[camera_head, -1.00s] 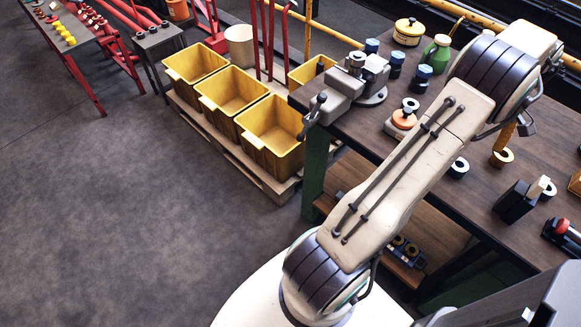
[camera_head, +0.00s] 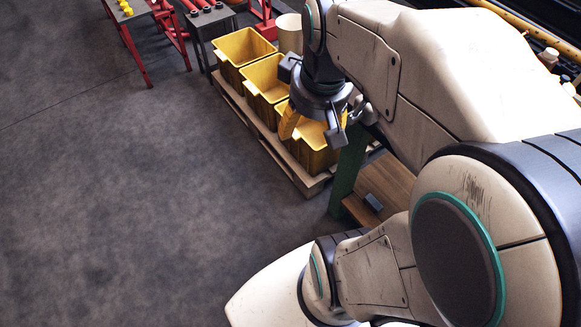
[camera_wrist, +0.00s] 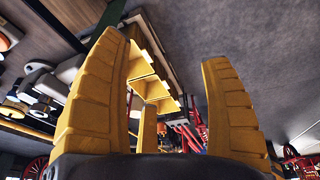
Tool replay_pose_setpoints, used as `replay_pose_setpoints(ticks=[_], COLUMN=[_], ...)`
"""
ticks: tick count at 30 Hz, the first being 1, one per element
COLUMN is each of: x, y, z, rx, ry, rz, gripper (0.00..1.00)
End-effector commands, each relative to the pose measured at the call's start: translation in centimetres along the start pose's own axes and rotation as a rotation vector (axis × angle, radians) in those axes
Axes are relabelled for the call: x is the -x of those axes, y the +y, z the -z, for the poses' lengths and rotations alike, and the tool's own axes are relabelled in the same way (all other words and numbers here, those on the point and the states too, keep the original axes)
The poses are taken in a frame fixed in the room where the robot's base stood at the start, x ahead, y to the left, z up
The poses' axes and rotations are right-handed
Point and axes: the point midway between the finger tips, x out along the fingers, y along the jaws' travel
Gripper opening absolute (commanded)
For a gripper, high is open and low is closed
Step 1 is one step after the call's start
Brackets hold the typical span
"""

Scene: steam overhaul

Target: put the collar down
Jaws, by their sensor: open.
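My gripper (camera_head: 316,128) hangs over the yellow bins, partly hidden by its own wrist. In the wrist view my gripper (camera_wrist: 163,55) has its yellow fingers spread wide, with nothing held between them. I cannot pick out a collar for certain in either view. Some small round pieces stand on the workbench at the left edge of the wrist view, too small and cut off to tell apart. In the head view my arm hides nearly all of the bench top.
Yellow bins (camera_head: 228,74) stand in a row on a wooden pallet (camera_head: 262,135); they also show in the wrist view (camera_wrist: 150,88). A cream drum (camera_head: 289,36) is behind them. The bench's lower shelf (camera_head: 392,186) is beside my arm. The floor at left is clear.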

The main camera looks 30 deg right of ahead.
Motion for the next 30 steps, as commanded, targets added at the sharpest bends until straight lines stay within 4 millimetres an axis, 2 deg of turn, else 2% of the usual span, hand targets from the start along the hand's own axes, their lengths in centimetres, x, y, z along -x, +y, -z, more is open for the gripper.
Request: replay_pose_setpoints(ticks=[1,3,9,15,30], x=[0.1,0.1,-0.2,-0.4,-0.4], y=[-2.0,-3.8,-6.8,-7.6,-7.6], z=[-1.1,-2.5,-5.4,-6.5,-6.5], rx=[0.022,0.031,0.044,0.047,0.046], ry=[0.020,0.040,0.073,0.083,0.082], rz=[0.016,0.035,0.077,0.093,0.093], gripper=[0.72,0.72,0.72,0.72,0.72])
